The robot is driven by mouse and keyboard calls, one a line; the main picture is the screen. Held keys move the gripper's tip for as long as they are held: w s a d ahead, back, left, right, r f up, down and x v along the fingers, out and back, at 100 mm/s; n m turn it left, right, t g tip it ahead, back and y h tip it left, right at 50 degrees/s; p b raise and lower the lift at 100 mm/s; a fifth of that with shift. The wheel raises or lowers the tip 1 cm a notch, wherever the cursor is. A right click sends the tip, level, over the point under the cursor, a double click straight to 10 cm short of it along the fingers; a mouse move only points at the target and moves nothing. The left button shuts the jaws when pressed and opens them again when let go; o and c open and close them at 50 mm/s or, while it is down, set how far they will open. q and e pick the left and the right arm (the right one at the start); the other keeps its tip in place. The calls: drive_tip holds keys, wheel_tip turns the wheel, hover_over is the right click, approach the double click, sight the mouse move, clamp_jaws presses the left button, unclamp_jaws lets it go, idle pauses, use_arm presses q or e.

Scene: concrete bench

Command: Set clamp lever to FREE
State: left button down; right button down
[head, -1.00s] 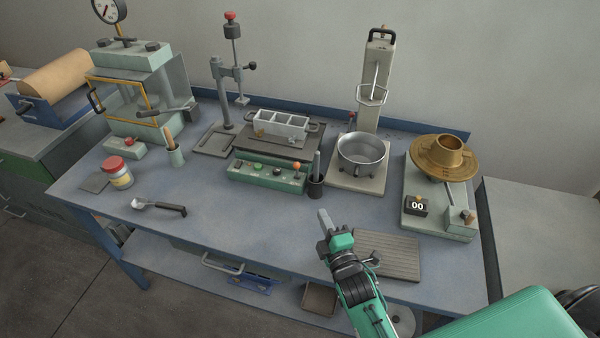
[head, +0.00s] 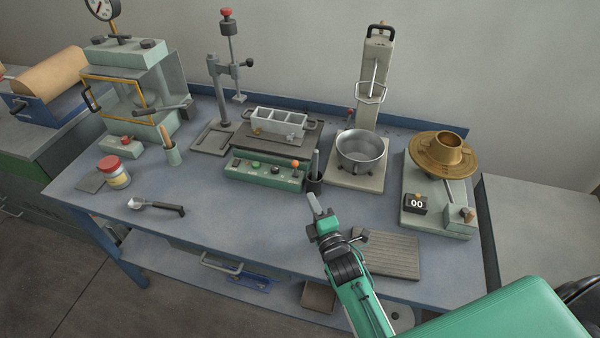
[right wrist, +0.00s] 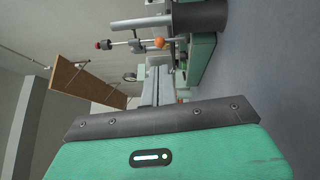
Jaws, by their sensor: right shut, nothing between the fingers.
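No FREE marking is readable, so I cannot tell for sure which part is the clamp lever. A short lever with an orange ball (head: 295,164) stands at the right end of the green control box (head: 262,176); the ball also shows in the right wrist view (right wrist: 159,42). A clear-framed bail lever (head: 371,92) is on the tall column stand. A grey handle (head: 160,109) is on the press at the left. My right gripper (head: 313,204) is shut and empty, above the bench in front of the dark cup, apart from all levers. My left gripper is out of view.
A dark cup (head: 314,183) with a grey rod stands between my right gripper and the box. A metal pot (head: 361,152) and a brass turntable (head: 441,160) stand to the right. A ribbed mat (head: 388,254) lies near the front edge.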

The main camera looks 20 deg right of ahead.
sight(296, 166)
drive_tip(key=w, duration=0.3)
drive_tip(key=w+p, duration=0.1)
drive_tip(key=w, duration=0.2)
drive_tip(key=w+r+p, duration=0.1)
drive_tip(key=w, duration=0.3)
drive_tip(key=shift+a, duration=0.2)
